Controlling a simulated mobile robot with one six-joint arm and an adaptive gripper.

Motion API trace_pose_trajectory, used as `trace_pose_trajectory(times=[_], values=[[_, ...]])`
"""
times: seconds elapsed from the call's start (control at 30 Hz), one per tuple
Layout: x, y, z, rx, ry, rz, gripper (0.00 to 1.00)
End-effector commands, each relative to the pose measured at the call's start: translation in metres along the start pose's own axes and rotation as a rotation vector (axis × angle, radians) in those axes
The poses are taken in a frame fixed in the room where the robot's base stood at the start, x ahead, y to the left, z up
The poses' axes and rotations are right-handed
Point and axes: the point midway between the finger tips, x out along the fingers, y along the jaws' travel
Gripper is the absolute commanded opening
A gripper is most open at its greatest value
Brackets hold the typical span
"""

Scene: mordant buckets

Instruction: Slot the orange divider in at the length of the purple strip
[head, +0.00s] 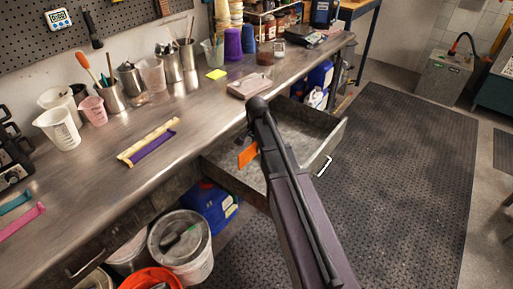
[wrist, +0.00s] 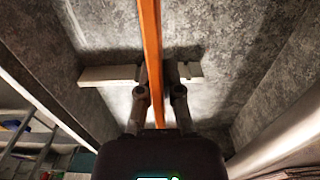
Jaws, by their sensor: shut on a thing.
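The orange divider (head: 247,155) shows in the head view over the open drawer (head: 334,136), just left of my arm. In the wrist view the orange divider (wrist: 152,60) is seen edge-on as a long upright band. My gripper (wrist: 157,88) is shut on it, one finger on each side. In the head view my arm hides the gripper. The purple strip (head: 153,145) lies on the counter beside a pale yellow strip (head: 148,138). I cannot tell whether the divider touches the drawer floor or sits in a slot.
Pale bar pieces (wrist: 108,75) show on both sides of my fingers; their nature is unclear. Teal (head: 14,202) and pink (head: 22,222) strips lie at the counter's left. Cups and jars line the back. Buckets (head: 180,246) stand below the counter. The floor mat at right is clear.

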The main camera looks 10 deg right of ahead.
Motion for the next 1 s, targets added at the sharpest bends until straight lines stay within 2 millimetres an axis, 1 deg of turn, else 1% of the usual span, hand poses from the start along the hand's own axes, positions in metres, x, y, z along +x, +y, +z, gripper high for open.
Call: trace_pose_trajectory(times=[0.03,1.0], values=[[-0.003,0.000,0.000,0.000,0.000,0.000,0.00],[-0.030,0.000,0.000,0.000,0.000,0.000,0.00]])
